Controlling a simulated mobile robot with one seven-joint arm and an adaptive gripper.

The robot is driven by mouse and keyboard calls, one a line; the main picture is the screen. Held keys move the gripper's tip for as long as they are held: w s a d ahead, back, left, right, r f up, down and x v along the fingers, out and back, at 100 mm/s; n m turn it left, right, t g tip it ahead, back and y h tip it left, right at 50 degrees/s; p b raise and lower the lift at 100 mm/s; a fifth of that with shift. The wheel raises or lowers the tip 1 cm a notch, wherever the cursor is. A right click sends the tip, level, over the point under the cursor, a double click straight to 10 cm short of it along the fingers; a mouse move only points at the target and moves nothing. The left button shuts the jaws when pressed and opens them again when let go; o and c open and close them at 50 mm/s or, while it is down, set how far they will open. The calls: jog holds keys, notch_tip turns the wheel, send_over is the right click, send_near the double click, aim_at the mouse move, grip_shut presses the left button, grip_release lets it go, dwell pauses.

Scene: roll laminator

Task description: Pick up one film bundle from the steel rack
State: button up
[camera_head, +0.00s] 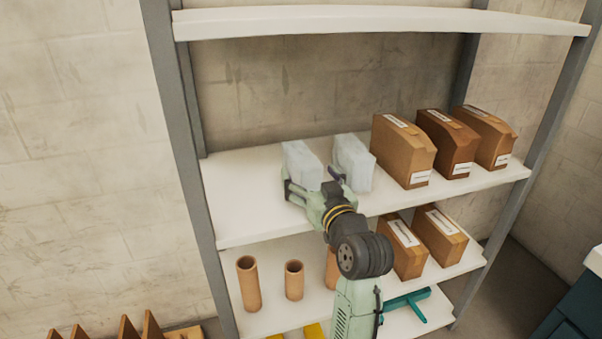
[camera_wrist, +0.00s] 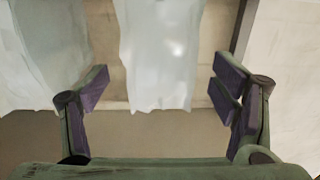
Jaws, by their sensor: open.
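Two pale, translucent film bundles stand upright side by side on the steel rack's (camera_head: 232,210) middle shelf: the left bundle (camera_head: 302,160) and the right bundle (camera_head: 354,158). My gripper (camera_head: 313,182) is open and empty at the left bundle's front, with one finger toward each side. In the wrist view, one bundle (camera_wrist: 160,45) lies between the spread fingers of the gripper (camera_wrist: 160,82), with a gap on both sides. The other bundle (camera_wrist: 42,50) is at the left there, partly behind a finger. The gripper hides the left bundle's lower front in the head view.
Several brown boxes (camera_head: 402,152) stand right of the bundles. Cardboard tubes (camera_head: 248,284) and more boxes (camera_head: 403,246) occupy the shelf below. An upper shelf (camera_head: 370,20) overhangs. The middle shelf's left part is bare.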

jog(key=shift+x, duration=1.05)
jog(key=c, duration=1.2)
